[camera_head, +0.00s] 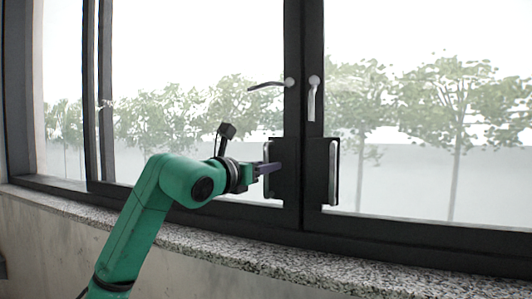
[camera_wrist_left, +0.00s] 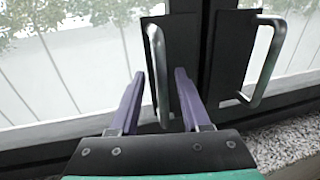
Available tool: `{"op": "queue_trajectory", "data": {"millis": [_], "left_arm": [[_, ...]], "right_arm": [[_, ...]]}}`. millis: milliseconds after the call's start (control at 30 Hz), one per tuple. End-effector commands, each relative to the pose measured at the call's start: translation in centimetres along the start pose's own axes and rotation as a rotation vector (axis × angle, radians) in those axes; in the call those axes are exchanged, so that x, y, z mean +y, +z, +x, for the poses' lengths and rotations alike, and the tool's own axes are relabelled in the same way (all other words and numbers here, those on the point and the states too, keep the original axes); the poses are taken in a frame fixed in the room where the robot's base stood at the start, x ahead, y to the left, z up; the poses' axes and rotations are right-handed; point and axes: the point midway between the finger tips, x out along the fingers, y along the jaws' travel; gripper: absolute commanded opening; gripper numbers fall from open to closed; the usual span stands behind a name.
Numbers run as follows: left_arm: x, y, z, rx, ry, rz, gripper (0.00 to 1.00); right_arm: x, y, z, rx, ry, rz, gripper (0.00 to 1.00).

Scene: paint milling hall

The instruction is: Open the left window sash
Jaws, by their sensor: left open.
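The left window sash (camera_head: 294,60) has a dark frame and looks flush with the right sash; I see no clear gap. Its small lever handle (camera_head: 268,85) points sideways to the left. A grey pull handle (camera_head: 269,190) on a dark plate sits lower on this sash; it also shows in the wrist view (camera_wrist_left: 157,60). My left gripper (camera_head: 276,168) is at this pull handle. In the wrist view its purple fingers (camera_wrist_left: 160,74) are apart, one on each side of the handle's bar. I cannot tell whether they touch it. My right gripper is out of view.
The right sash has a lever handle (camera_head: 313,100) pointing down and its own pull handle (camera_head: 334,172), close to the right of my gripper. A speckled stone sill (camera_head: 300,267) runs below the window, under my arm.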

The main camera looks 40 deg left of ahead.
Motion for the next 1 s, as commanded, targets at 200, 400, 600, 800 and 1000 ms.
{"op": "queue_trajectory", "data": {"millis": [200,400,600,800,1000], "left_arm": [[-0.06,-0.12,0.81,0.000,-0.001,0.000,0.47],[-0.06,-0.13,0.77,0.000,-0.001,0.000,0.13],[-0.06,-0.11,0.75,0.000,-0.001,0.000,0.00],[-0.05,-0.09,0.74,0.000,-0.001,0.000,0.00],[-0.05,-0.08,0.73,-0.001,-0.001,0.000,0.00]], "right_arm": [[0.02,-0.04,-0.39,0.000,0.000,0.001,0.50],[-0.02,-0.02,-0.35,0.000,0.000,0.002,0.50],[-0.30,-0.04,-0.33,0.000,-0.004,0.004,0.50],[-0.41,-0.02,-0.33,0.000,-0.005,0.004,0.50],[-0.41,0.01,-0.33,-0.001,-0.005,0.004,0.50]]}}
